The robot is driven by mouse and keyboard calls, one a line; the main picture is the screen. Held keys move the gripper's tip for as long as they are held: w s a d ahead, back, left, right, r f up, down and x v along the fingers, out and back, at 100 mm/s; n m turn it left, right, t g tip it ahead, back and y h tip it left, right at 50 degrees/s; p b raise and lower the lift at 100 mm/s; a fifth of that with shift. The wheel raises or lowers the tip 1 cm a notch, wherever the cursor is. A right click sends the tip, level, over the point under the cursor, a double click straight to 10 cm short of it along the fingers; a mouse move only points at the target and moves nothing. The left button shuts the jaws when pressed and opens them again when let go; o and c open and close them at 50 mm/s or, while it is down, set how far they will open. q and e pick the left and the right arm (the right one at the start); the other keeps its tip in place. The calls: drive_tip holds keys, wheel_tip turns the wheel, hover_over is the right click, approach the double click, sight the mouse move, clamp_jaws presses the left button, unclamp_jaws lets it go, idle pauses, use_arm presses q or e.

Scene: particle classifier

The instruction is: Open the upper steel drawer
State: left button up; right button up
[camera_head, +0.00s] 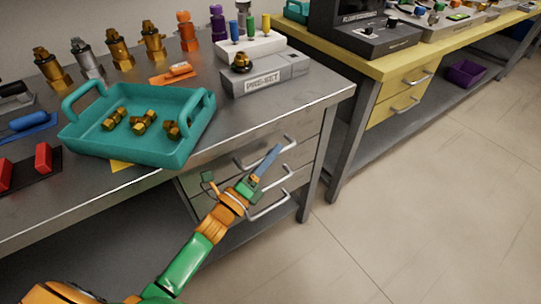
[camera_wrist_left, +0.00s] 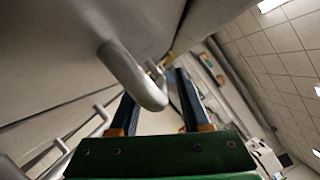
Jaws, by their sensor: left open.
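The upper steel drawer (camera_head: 302,128) is under the right end of the steel workbench and looks shut. Its bar handle (camera_head: 291,142) is partly hidden by my left gripper (camera_head: 266,163). My left gripper is at the drawer fronts, in front of this handle. In the left wrist view a thick grey handle (camera_wrist_left: 135,78) reaches in between the two dark fingers of my left gripper (camera_wrist_left: 155,92). The fingers are apart, and I cannot tell whether they touch the handle. My right gripper is not in view.
More handles (camera_head: 270,207) sit on the drawers below. A teal tray (camera_head: 128,152) with brass fittings stands near the bench edge. A grey labelled block (camera_head: 290,70) stands on the bench's right end. A yellow workbench (camera_head: 385,66) is at the right. The floor (camera_head: 400,220) before the drawers is clear.

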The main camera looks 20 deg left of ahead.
use_arm(q)
clamp_jaws()
idle(1.4)
